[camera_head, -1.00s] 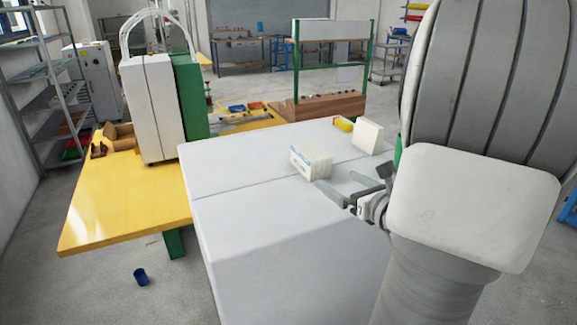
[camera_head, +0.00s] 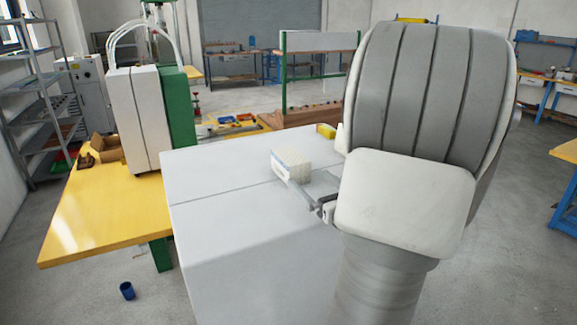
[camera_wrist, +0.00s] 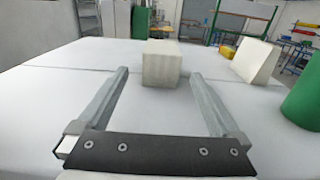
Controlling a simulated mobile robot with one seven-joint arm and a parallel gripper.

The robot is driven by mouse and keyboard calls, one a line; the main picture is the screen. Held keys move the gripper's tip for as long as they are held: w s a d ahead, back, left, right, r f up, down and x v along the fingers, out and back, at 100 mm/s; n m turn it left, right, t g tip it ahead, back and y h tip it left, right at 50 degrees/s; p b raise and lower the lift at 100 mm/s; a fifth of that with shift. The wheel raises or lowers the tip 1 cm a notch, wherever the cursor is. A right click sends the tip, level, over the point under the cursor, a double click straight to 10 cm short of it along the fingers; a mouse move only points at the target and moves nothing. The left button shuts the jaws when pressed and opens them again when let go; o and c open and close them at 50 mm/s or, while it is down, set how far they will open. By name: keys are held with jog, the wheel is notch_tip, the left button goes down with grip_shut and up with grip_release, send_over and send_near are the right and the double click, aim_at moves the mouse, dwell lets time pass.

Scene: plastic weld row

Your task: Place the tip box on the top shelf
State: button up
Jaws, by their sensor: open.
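The tip box, a small whitish ribbed box (camera_head: 292,163), stands on the large white work surface (camera_head: 215,205). In the wrist view, the box (camera_wrist: 161,64) is straight ahead, between the lines of my two fingers near their tips. My gripper (camera_wrist: 159,76) is open and low over the surface, with a gap visible on both sides of the box. In the head view, my gripper (camera_head: 303,178) is beside the near side of the box, partly hidden by my arm. I cannot tell which shelf is the top shelf meant.
A white wedge-like block (camera_wrist: 256,62) and a green cylinder (camera_wrist: 303,103) are to the right. A yellow item (camera_head: 326,131) lies behind the box. A grey shelf rack (camera_head: 45,100) is at far left, and a yellow table (camera_head: 100,215) adjoins the surface.

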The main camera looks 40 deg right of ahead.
aim_at(290, 159)
jog(key=x, duration=1.2)
jog(key=shift+d+p, duration=0.15)
jog(key=shift+p, duration=0.2)
jog(key=c, duration=1.3)
jog(key=shift+c, duration=1.3)
jog(key=shift+r, duration=0.1)
